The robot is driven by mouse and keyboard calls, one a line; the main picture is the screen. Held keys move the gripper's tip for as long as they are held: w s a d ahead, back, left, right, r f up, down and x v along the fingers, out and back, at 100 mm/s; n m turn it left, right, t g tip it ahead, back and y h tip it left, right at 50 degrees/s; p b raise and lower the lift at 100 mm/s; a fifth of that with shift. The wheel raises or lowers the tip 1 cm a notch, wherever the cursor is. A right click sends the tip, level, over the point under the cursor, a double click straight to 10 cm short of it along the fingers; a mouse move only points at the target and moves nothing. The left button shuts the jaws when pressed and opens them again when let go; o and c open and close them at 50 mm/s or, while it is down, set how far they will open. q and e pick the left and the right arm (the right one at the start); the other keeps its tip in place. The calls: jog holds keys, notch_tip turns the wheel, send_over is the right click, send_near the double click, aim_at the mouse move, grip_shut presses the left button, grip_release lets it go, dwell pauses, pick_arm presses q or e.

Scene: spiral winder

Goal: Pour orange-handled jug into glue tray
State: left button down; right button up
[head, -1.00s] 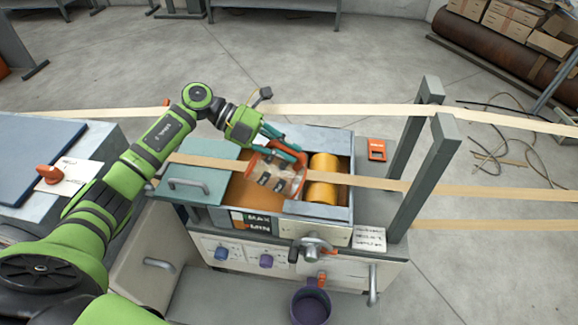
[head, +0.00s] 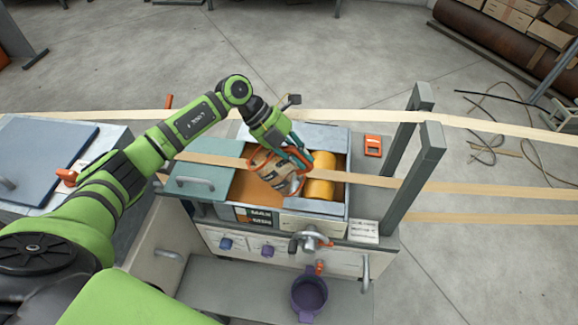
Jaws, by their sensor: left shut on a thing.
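The glue tray (head: 333,209) is an open grey metal box with orange-brown glue and a yellow roller (head: 321,176) in it. My left gripper (head: 296,158) is shut on the orange handle of a clear jug (head: 272,172). The jug is tilted over the tray, left of the roller, and partly hidden by the gripper. I cannot tell whether anything flows from it. A teal lid (head: 203,182) lies at the tray's left end. A MAX/MIN level label (head: 256,215) is on the tray's front. My right gripper is not in view.
Tan paper strips (head: 400,117) run across above the machine, one passing over the tray. Grey posts (head: 426,165) stand to the right. A purple pot (head: 309,292) sits below a valve (head: 308,241) in front. An orange device (head: 373,145) lies right of the tray.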

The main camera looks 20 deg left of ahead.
aim_at(301, 174)
pick_arm(q)
jog(key=shift+p, duration=0.35)
jog(key=f+y+p, duration=0.1)
jog(key=d+f+y+p, duration=0.1)
jog(key=y, duration=0.1)
jog(key=shift+w+g, duration=0.1)
jog(key=shift+g, duration=0.2)
jog(key=shift+d+f+y, duration=0.1)
jog(key=shift+f+y, duration=0.3)
jog(key=shift+y, duration=0.1)
jog(key=shift+f, duration=0.25)
jog(key=f+y, duration=0.2)
jog(key=f+y+b, duration=0.1)
jog(key=shift+a+f+g, duration=0.2)
jog(key=shift+a+g, duration=0.1)
jog(key=shift+g, duration=0.1)
jog(key=shift+f+y, duration=0.2)
jog(key=shift+y, duration=0.3)
jog(key=shift+a, duration=0.1)
